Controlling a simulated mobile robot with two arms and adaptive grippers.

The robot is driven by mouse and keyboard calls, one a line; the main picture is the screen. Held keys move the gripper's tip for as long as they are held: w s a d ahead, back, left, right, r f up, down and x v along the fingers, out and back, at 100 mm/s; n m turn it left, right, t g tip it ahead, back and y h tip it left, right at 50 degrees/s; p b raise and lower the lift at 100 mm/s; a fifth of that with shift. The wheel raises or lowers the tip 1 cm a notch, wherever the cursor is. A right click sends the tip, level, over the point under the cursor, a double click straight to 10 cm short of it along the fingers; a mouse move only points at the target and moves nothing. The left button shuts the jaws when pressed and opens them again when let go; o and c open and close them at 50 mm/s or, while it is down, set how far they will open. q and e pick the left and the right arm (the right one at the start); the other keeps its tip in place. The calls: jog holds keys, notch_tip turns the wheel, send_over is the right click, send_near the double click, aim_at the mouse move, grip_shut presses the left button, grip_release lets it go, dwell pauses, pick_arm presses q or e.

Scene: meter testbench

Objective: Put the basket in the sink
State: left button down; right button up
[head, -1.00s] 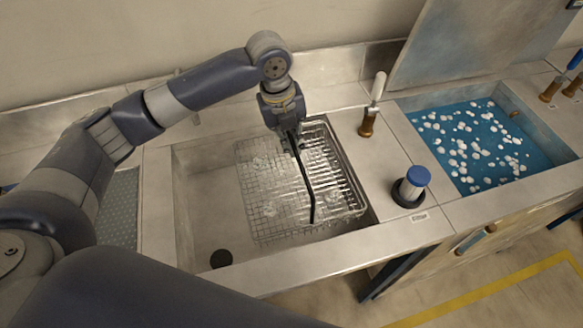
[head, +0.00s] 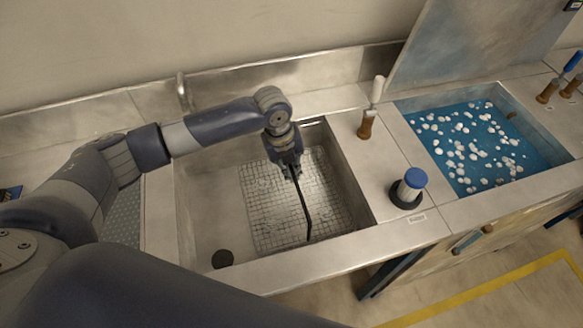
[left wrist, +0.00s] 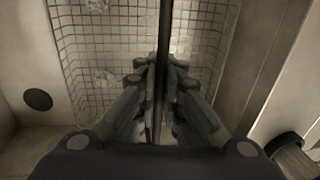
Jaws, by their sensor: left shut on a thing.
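The wire mesh basket (head: 265,215), with a dark handle bar (head: 305,215), is down inside the metal sink (head: 207,215), toward its right side. The basket's mesh also shows in the left wrist view (left wrist: 95,60). My left gripper (head: 291,174) is over the basket and shut on its handle; in the left wrist view the fingers (left wrist: 162,72) close around the bar from both sides. The basket looks about level. I cannot tell for sure whether its underside touches the sink floor. My right gripper is not in view.
A dark drain hole (head: 222,258) is in the sink's front left. A wooden-handled tool (head: 366,126) and a blue-topped container (head: 411,185) stand on the counter to the right. A basin of blue liquid with white balls (head: 470,150) is further right. A faucet (head: 183,92) stands behind.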

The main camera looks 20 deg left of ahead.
pick_arm(q)
jog(key=c, duration=1.7)
grip_release()
jog(key=shift+a+r, duration=0.1)
jog(key=shift+r, duration=0.5)
jog(key=r, duration=0.3)
jog(key=a+r+b, duration=0.1)
jog(key=r, duration=0.3)
jog(key=s+r+b, duration=0.1)
jog(key=r, duration=0.2)
jog(key=shift+s+a+r, duration=0.1)
jog(key=shift+a+r, duration=0.15)
jog(key=shift+r, duration=0.15)
